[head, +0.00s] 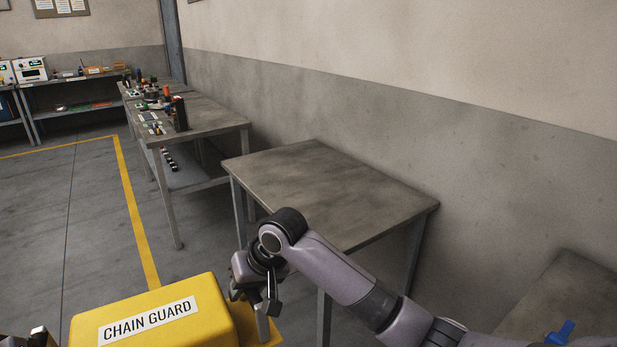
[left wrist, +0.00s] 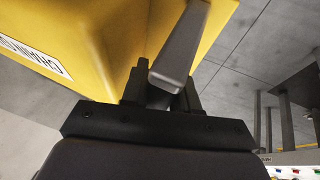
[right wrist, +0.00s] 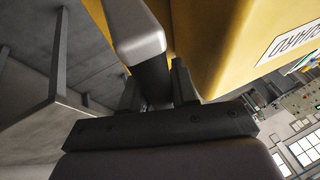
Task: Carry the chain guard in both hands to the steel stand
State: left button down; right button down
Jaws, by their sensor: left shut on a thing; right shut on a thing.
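The chain guard (head: 160,312) is a yellow box-like cover with a white label reading CHAIN GUARD, at the bottom of the head view. My left gripper (head: 38,338) shows only in part at the bottom left of the head view. The steel stand (head: 320,190) is a bare grey metal table beyond my right arm.
A longer workbench (head: 205,118) with several tools and parts stands behind the stand, to the left. A shelf bench (head: 80,85) is at the far left. A grey surface with a blue item (head: 560,334) is at the lower right. The floor at left is clear.

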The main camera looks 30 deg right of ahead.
aim_at(299, 184)
jog(key=i+l, duration=0.2)
jog(key=i, duration=0.2)
jog(key=i+l, duration=0.2)
jog(key=i, duration=0.15)
jog(key=i+l, duration=0.2)
jog(key=i, duration=2.65)
